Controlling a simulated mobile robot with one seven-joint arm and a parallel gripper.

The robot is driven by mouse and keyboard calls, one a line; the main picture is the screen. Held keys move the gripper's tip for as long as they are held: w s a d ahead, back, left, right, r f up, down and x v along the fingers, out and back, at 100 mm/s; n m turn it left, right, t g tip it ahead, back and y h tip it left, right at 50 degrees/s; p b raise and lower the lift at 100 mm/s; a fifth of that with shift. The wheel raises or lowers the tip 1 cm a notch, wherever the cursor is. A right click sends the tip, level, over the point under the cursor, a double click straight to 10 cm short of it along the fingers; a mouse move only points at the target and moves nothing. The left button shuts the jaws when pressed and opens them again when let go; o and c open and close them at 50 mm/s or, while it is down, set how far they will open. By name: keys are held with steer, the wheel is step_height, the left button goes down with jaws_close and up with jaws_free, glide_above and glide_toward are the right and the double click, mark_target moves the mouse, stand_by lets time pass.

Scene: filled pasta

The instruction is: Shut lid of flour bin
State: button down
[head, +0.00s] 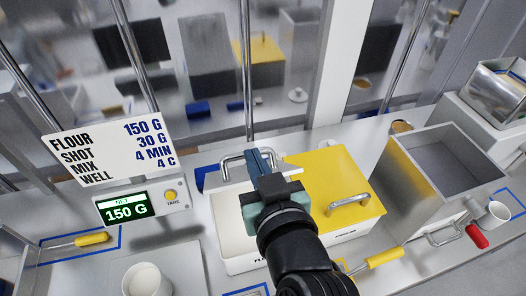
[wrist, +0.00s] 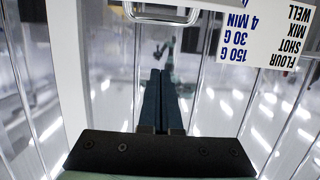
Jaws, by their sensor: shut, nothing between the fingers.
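The flour bin (head: 240,262) is a white box at the centre of the bench in the head view, its label mostly hidden by my arm. A pale lid panel (head: 214,180) with a metal handle (head: 232,160) stands at its back and looks raised. My gripper (head: 262,162) is over the bin, close to the handle; I cannot tell whether they touch. In the wrist view, the fingers (wrist: 160,78) are together and empty, below a white panel with a metal handle (wrist: 160,16).
A yellow lid (head: 325,178) with a handle covers the compartment to the right. A steel bin (head: 438,165) stands further right. A scale display (head: 126,208), recipe sign (head: 112,150) and white cup (head: 146,279) are left. A red-handled tool (head: 477,236) lies at right.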

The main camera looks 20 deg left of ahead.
steer(key=p, duration=0.4)
glide_above(247, 175)
steer(key=w+a, duration=0.1)
steer(key=w, duration=0.1)
step_height(247, 175, down, 2)
steer(key=shift+s, duration=0.15)
steer(key=f, duration=0.2)
steer(key=s, duration=0.1)
steer(key=shift+d+f+p, duration=0.25)
steer(key=shift+f+p, duration=0.1)
steer(key=shift+f, duration=0.05)
steer(key=shift+s+d+f, duration=0.25)
steer(key=shift+s+f, duration=0.05)
steer(key=shift+f, duration=0.15)
steer(key=shift+f, duration=0.15)
steer(key=shift+s+d+f+b, duration=0.1)
steer(key=shift+f+b, duration=0.25)
steer(key=shift+b, duration=0.6)
steer(key=shift+s+d+b, duration=0.2)
steer(key=shift+s+b, duration=0.1)
steer(key=shift+b, duration=0.2)
